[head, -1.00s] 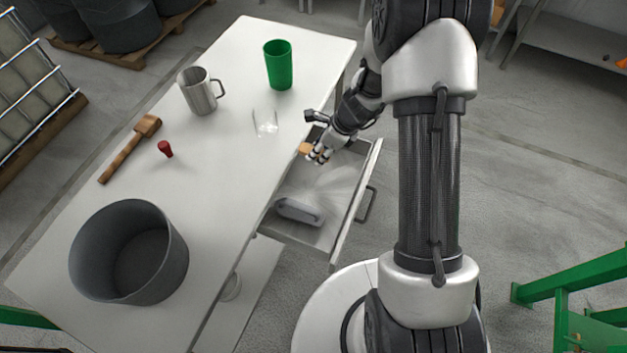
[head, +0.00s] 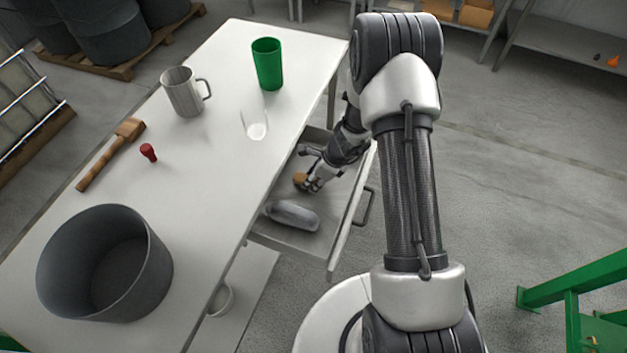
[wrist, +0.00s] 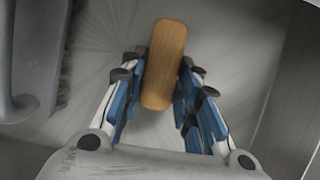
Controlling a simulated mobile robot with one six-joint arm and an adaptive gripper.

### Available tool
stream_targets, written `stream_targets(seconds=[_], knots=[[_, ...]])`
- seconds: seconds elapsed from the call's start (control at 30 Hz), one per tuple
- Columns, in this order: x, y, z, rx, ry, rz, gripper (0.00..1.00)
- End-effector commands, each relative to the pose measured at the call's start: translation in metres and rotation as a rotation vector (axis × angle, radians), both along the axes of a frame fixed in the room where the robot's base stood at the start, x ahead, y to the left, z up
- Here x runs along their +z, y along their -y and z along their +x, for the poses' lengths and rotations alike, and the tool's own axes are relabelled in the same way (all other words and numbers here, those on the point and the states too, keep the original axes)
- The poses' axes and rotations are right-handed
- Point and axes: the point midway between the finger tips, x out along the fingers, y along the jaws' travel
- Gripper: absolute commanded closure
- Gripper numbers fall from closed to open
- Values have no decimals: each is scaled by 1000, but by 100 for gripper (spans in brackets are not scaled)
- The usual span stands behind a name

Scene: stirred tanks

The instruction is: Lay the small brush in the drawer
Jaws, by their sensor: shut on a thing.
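The small brush (head: 300,179) has a rounded tan wooden back. In the wrist view the brush (wrist: 165,62) stands between the two fingers. My gripper (head: 313,183) is shut on it, low inside the open drawer (head: 351,222). In the wrist view my gripper (wrist: 160,72) has a finger on each side of the wood. The brush's underside is hidden, so I cannot tell whether it touches the drawer floor (wrist: 235,50).
A grey object (head: 292,215) lies in the drawer's near part; dark bristles show beside it (wrist: 25,100) in the wrist view. The table (head: 200,160) holds a green cup (head: 267,64), steel mug (head: 183,92), clear glass (head: 256,128), mallet (head: 112,153), red stopper (head: 148,152) and grey tub (head: 105,265).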

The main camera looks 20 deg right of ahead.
Motion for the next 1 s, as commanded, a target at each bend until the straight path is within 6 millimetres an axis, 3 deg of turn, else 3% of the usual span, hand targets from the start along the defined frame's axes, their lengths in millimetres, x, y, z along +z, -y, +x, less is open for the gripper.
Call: stream_targets(seconds=[0.23, 0.27, 0.53, 0.87, 1.0], knots=[[-3, 0, 0, 0, 1, 1, 98], [-3, 0, 0, 0, 0, 0, 70], [-2, 0, 0, 0, 0, 0, 52], [-1, 0, 0, 0, 0, 0, 51], [9, 2, -1, -2, 2, 0, 51]])
